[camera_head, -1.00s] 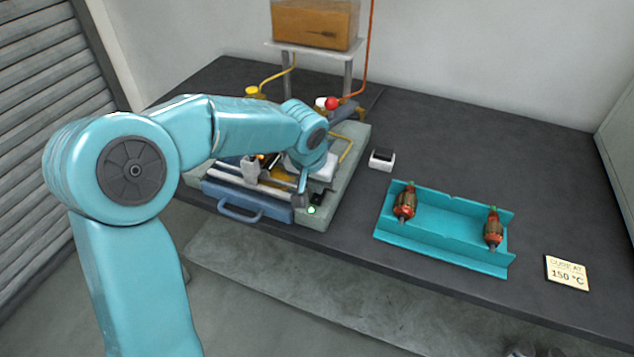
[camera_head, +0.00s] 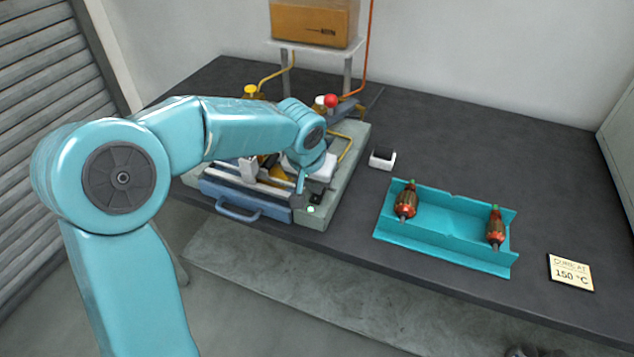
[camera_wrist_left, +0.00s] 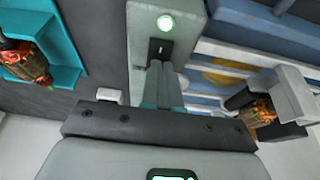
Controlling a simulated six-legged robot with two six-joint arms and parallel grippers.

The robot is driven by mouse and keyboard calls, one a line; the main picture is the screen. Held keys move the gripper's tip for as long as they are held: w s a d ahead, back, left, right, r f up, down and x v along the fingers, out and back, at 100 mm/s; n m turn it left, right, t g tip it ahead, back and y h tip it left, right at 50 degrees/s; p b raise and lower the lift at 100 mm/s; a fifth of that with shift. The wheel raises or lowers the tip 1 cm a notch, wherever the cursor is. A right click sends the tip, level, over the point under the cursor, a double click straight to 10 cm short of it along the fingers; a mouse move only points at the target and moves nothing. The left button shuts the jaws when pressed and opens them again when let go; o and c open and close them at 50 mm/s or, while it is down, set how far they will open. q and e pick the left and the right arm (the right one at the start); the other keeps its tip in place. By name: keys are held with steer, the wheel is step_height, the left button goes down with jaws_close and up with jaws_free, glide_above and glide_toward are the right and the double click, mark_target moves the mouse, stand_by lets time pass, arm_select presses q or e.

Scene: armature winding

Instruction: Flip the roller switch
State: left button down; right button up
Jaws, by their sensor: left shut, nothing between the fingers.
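In the head view the lamp (camera_head: 311,209) shows near the machine's front right corner. My left gripper (camera_wrist_left: 158,68) is shut and empty, with its fingertips right at the switch and covering part of it. I cannot tell whether they touch it. In the head view the left gripper (camera_head: 300,188) points down there, beside the lamp. My right gripper is not in view.
A blue handle (camera_head: 240,214) sticks out at the machine's front. A teal tray (camera_head: 450,215) with two armatures stands to the right. A small white-and-black block (camera_head: 382,159) and a note card (camera_head: 570,272) lie on the dark bench. A cardboard box (camera_head: 315,22) is behind.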

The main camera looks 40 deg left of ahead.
arm_select(q)
steer(key=shift+s+d+f, duration=0.2)
steer(key=shift+s+f, duration=0.25)
steer(key=shift+s, duration=0.2)
steer(key=shift+r, duration=0.1)
